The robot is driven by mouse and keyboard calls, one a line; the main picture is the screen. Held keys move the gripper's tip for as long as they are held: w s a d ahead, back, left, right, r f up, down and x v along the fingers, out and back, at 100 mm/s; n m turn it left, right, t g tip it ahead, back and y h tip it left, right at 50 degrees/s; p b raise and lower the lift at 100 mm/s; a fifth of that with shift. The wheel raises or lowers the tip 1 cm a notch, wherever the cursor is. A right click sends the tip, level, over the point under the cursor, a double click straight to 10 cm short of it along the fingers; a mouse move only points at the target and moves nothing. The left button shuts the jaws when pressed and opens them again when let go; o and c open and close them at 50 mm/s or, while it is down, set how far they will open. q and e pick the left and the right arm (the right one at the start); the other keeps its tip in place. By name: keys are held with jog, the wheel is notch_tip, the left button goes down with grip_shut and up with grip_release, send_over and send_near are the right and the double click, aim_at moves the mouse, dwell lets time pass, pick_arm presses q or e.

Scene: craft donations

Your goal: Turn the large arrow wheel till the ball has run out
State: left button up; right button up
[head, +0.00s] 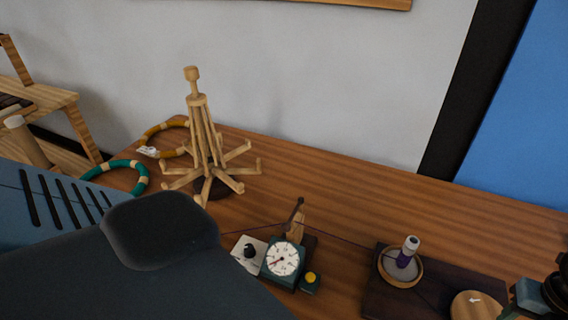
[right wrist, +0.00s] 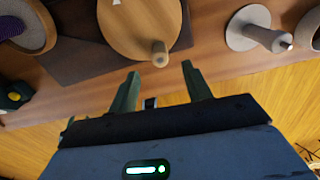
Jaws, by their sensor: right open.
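The large wheel is a round wooden disc with a white arrow, low right in the head view (head: 466,308). In the right wrist view the wheel (right wrist: 135,30) fills the top middle, and its short wooden peg (right wrist: 160,54) points toward me. My right gripper (right wrist: 158,80) is open and empty, with the peg just ahead of the gap between its fingertips, apart from them. Purple yarn (head: 404,259) sits around a pale spindle in a round wooden-rimmed holder (head: 384,272) left of the wheel. My left gripper is out of view; my left arm covers the lower left.
A wooden peg stand (head: 205,150) stands left on the table (head: 330,180), with teal (head: 141,180) and ochre (head: 155,132) rings beside it. A dial box (head: 283,260) with a yellow button (head: 310,277) sits mid-front. A grey disc with a spindle (right wrist: 262,35) lies right of the wheel.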

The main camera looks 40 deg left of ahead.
notch_tip(320, 180, down, 6)
jog(key=shift+r+b, duration=0.15)
jog(key=shift+b, duration=0.9)
jog(key=shift+f+b, duration=0.35)
jog(key=shift+f, duration=0.6)
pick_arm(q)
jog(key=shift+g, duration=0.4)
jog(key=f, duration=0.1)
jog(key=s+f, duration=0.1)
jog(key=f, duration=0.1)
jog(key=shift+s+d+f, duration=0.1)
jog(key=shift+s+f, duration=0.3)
